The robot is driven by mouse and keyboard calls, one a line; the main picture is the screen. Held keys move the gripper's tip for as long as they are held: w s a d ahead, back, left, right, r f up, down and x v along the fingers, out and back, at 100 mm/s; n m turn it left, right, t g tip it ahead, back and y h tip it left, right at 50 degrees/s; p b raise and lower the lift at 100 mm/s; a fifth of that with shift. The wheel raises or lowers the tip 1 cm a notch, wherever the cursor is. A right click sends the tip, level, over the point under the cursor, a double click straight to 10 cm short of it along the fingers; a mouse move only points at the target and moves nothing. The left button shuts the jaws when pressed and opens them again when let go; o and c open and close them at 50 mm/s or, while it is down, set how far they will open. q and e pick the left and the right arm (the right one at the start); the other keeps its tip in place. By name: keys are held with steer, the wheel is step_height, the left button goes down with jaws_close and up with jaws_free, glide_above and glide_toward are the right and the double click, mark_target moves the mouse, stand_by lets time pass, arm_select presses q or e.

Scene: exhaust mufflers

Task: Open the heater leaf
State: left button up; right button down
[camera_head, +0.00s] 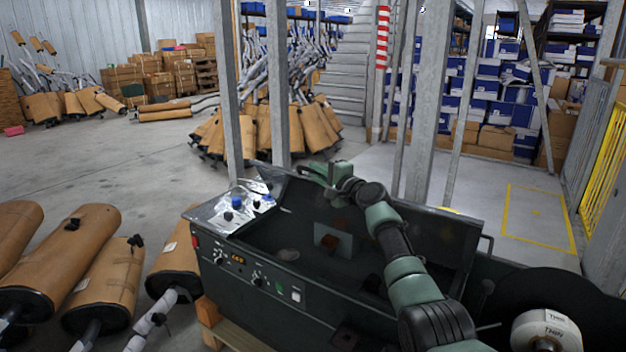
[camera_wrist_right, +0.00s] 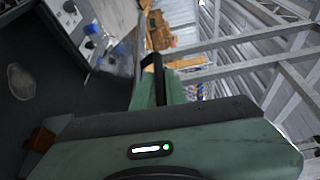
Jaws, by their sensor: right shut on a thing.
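The heater (camera_head: 265,300) is a dark, open-topped box in the lower middle of the head view, with a control panel on its front. Its dark leaf (camera_head: 445,235) stands raised along the far side, with a handle (camera_head: 487,245) at its right end. My right gripper (camera_head: 325,172) is at the leaf's far left end, beyond the open box. In the right wrist view, its green fingers (camera_wrist_right: 152,88) are shut on a black handle-like bar (camera_wrist_right: 156,64). The arm covers part of the leaf and the inside. My left gripper is not in view.
Wrapped mufflers (camera_head: 80,250) lie at the left. Metal posts (camera_head: 280,90) rise close behind the gripper. A tape roll (camera_head: 546,330) is at lower right.

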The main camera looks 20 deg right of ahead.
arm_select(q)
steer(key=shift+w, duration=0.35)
arm_select(e)
steer(key=shift+w+d, duration=0.1)
